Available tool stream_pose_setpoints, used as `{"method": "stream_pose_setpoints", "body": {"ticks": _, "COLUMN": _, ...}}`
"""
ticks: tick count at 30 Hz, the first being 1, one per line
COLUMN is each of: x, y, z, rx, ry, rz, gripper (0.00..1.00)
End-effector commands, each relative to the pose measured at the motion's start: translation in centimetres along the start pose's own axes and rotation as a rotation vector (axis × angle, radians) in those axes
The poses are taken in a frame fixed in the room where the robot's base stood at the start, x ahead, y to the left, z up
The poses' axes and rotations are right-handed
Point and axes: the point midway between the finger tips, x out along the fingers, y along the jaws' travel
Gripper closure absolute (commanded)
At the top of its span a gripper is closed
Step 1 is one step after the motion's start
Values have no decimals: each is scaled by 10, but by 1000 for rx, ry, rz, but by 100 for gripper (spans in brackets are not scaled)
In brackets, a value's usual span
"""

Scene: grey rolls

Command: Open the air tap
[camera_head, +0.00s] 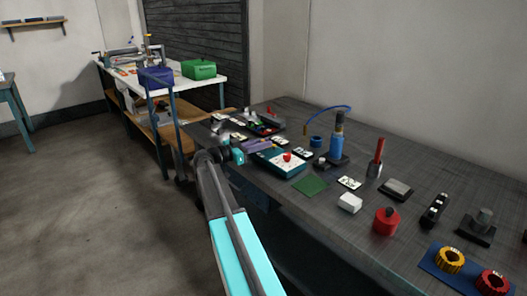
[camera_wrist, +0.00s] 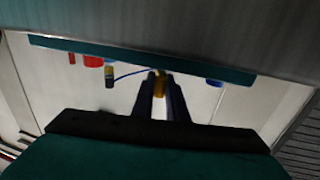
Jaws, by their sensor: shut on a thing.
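In the wrist view my gripper (camera_wrist: 160,97) has its two dark fingers close together on a small yellow, brass-coloured piece (camera_wrist: 160,82). I cannot tell for sure whether this piece is the air tap's handle. A thin blue hose (camera_wrist: 132,73) curves from near it to a dark fitting with a yellow end (camera_wrist: 109,76) on the left. In the head view the teal part of my gripper (camera_head: 238,154) is at the left edge of the dark bench. The fingertips and the held piece cannot be made out there.
The dark bench (camera_head: 335,220) carries a teal box with a red knob (camera_head: 286,157), a blue bottle-like tool (camera_head: 337,143), a white block (camera_head: 349,202) and a red canister (camera_head: 386,221). A white table (camera_head: 212,85) with bins stands behind. The floor at left is clear.

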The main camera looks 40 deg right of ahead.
Motion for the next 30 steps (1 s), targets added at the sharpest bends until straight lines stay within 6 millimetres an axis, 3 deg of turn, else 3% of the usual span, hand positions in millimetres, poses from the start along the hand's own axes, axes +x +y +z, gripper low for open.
{"method": "stream_pose_setpoints", "body": {"ticks": 15, "x": 5, "y": -16, "z": 1, "rx": 1, "ry": 1, "rz": 247, "gripper": 100}}
{"method": "stream_pose_setpoints", "body": {"ticks": 30, "x": 8, "y": -20, "z": 0, "rx": 0, "ry": 0, "rz": 405, "gripper": 100}}
